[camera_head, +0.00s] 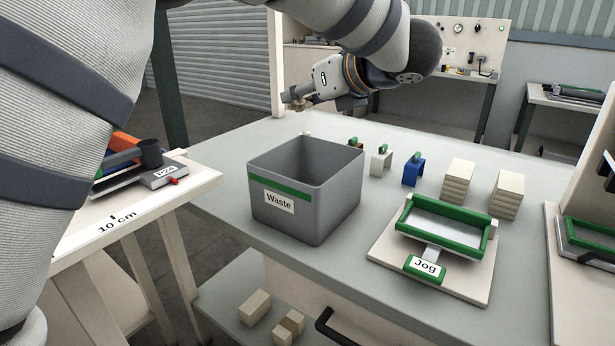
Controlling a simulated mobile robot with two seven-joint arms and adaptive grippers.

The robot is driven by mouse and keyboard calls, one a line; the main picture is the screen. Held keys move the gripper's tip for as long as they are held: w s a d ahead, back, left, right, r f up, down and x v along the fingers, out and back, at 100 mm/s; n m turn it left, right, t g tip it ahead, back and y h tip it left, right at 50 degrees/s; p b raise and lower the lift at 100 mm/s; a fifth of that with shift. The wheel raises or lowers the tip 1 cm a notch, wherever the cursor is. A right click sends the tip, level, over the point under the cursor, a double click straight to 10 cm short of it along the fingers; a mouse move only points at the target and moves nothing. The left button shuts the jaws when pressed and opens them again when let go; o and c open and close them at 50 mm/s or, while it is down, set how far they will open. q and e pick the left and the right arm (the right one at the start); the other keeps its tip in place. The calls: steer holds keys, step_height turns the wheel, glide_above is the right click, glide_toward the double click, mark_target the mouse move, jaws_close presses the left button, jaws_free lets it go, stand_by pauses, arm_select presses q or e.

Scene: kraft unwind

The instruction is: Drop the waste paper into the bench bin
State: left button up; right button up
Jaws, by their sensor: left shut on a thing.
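The grey bench bin (335,205) stands on the bench, with a green band and a "Waste" label on its front. Its open top faces up, and the part of its inside that shows looks empty. My left gripper (292,98) is above and behind the bin's back rim, pointing left. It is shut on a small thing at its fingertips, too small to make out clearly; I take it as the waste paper. My right gripper is out of view.
A green-edged "Jog" tray (444,229) stands right of the bin. Small coloured holders, including a blue one (413,171), and pale block stacks (457,181) stand behind. A side table (130,222) is at left. Pale blocks (255,307) lie on the lower shelf.

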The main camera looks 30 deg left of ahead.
arm_select(q)
steer(key=shift+w+a+r, duration=0.1)
steer(key=shift+w, duration=0.05)
steer(key=shift+f, duration=0.3)
steer(key=f, duration=0.5)
steer(key=shift+s+f, duration=0.1)
steer(key=shift+s, duration=0.1)
steer(key=o, duration=0.8)
steer(key=shift+o, duration=0.2)
